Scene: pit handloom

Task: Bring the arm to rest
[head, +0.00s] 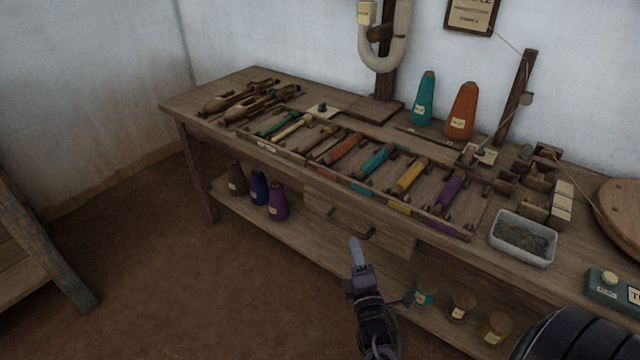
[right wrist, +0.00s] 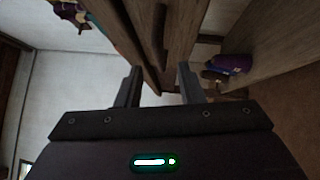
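My right gripper (head: 356,245) is in front of the workbench, near the drawer in its front, seen edge-on in the head view. In the right wrist view, the two fingers of the right gripper (right wrist: 158,78) stand apart with nothing between them. Beyond them is the wooden drawer front with its dark handle (right wrist: 160,38). I cannot tell the exact distance between the fingertips and the bench. My left gripper is in neither view.
The wooden bench (head: 500,270) holds a rack of coloured bobbins (head: 375,162), wooden shuttles (head: 240,105), a grey tray (head: 522,239) and thread cones (head: 424,100). Its lower shelf (head: 262,219) carries cones and jars. A wooden frame (head: 50,258) stands left. The floor (head: 180,270) between is clear.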

